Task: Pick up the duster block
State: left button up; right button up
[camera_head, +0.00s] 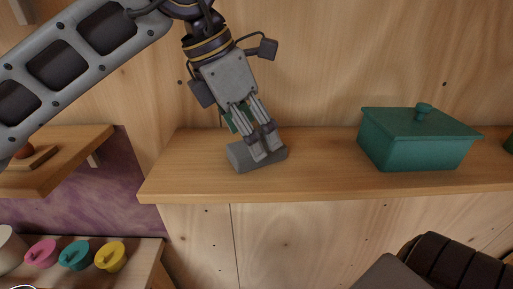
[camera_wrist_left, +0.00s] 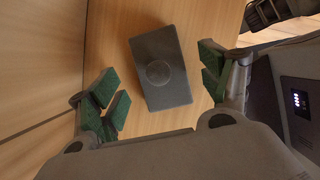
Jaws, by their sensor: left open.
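The duster block (camera_head: 240,158) is a grey block lying on the wooden shelf (camera_head: 310,184). My left gripper (camera_head: 265,150) points down at it, and its fingers cover part of the block in the head view. In the left wrist view the block (camera_wrist_left: 165,98) is a dark grey rectangle with a round disc on its upper face. It lies between the two open fingers, which have green pads, with visible gaps on both sides. Whether the fingertips reach down beside the block is hard to tell. My right gripper is not in view.
A green lidded box (camera_head: 415,145) stands on the shelf to the right, with bare shelf between it and the block. The plywood wall rises close behind. A lower left shelf (camera_head: 75,150) and pink, teal and yellow cups (camera_head: 110,256) are at the left.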

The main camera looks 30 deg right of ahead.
aim_at(257, 131)
pick_arm(q)
jog(key=shift+x, duration=1.4)
jog(key=c, duration=1.1)
jog(key=shift+r, duration=0.1)
jog(key=shift+r, duration=4.9)
